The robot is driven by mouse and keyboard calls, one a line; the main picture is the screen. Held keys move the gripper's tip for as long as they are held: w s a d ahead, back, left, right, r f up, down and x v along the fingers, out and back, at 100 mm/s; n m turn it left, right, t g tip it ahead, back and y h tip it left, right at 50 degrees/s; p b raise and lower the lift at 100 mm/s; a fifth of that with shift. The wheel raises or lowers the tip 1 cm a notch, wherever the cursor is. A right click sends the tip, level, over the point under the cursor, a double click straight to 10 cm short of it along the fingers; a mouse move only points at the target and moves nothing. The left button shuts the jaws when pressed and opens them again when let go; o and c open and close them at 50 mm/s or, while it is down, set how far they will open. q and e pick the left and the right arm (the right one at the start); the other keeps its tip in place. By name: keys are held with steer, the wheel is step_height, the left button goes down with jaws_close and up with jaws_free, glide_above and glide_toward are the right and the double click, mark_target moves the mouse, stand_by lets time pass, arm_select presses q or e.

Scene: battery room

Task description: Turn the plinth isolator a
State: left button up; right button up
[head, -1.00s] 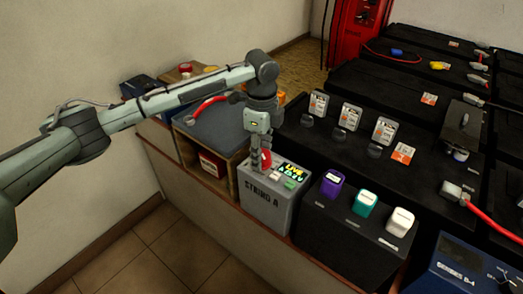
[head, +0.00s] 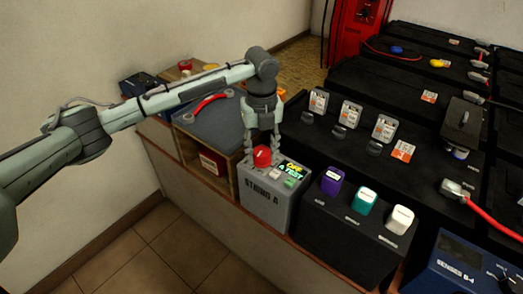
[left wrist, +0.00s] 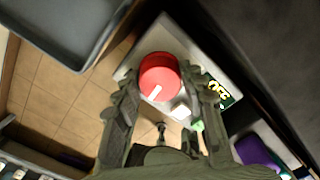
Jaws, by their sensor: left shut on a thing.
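The isolator is a round red knob (head: 262,157) with a white pointer mark, on top of a grey box (head: 263,200) lettered "STRING A". A small display (head: 291,168) beside the knob shows "OFF" and what looks like "A TEST". My left gripper (head: 262,152) points down over the box, its fingers on either side of the knob, shut on it. In the left wrist view the red knob (left wrist: 160,77) sits between the fingertips, its white mark pointing down and left. The display (left wrist: 218,93) is partly behind a finger. My right gripper is not in view.
A black unit with purple (head: 332,181), teal (head: 364,201) and white (head: 400,220) blocks stands right of the box. Black battery cases (head: 345,170) fill the area behind.

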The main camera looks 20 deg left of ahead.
mark_target(262, 151)
arm_select(q)
steer(key=shift+m, duration=0.8)
steer(key=o, duration=1.2)
steer(key=shift+c, duration=0.2)
steer(key=shift+r, duration=0.15)
step_height(262, 151, up, 12)
